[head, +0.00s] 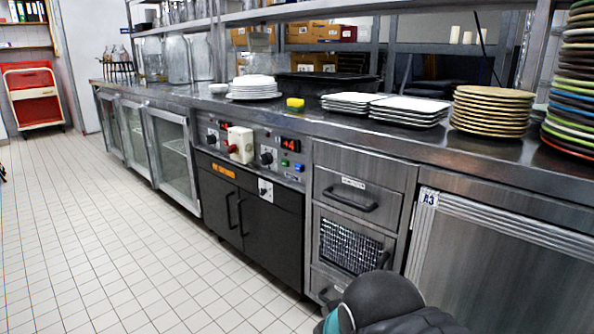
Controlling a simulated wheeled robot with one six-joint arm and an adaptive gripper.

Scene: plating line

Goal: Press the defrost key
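A steel control panel (253,171) is set in the counter front above dark double doors. It carries a red lit display (290,144), and below it a small green key (284,163) and a small blue key (298,168). The lettering is too small to read, so I cannot tell which key is defrost. My gripper is not in view; only a dark, rounded part of my arm shows at the bottom.
The steel counter (300,112) holds a white plate stack (254,87), a yellow sponge (295,103), tan plates (491,110) and a tall coloured plate stack (572,80). Drawers with handles (351,200) stand right of the panel.

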